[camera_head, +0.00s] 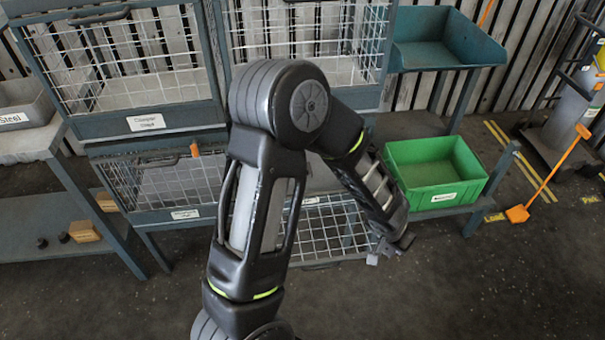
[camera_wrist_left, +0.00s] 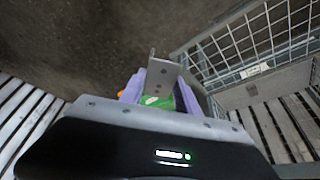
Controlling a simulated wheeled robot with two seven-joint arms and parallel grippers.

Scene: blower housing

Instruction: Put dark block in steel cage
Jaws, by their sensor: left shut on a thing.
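My left gripper (camera_head: 390,248) hangs at the end of the bent arm, in front of the lower racks and left of the green bin. In the left wrist view its purple fingers (camera_wrist_left: 160,92) are shut on a grey metal piece (camera_wrist_left: 161,75) with small holes. Its light edge shows below the gripper in the head view (camera_head: 372,259). I cannot tell whether this piece is the task's dark block. Wire cages stand at upper left (camera_head: 120,62), upper middle, lower left (camera_head: 165,183) and lower middle (camera_head: 335,228). Their labels are too small to read surely. My right gripper is out of view.
A green bin (camera_head: 435,172) stands on a low shelf at right, below a teal bin (camera_head: 445,40). A grey bin labelled Steel (camera_head: 22,105) sits at far left. Small dark items (camera_head: 63,238) lie on the lower left shelf. The front floor is clear.

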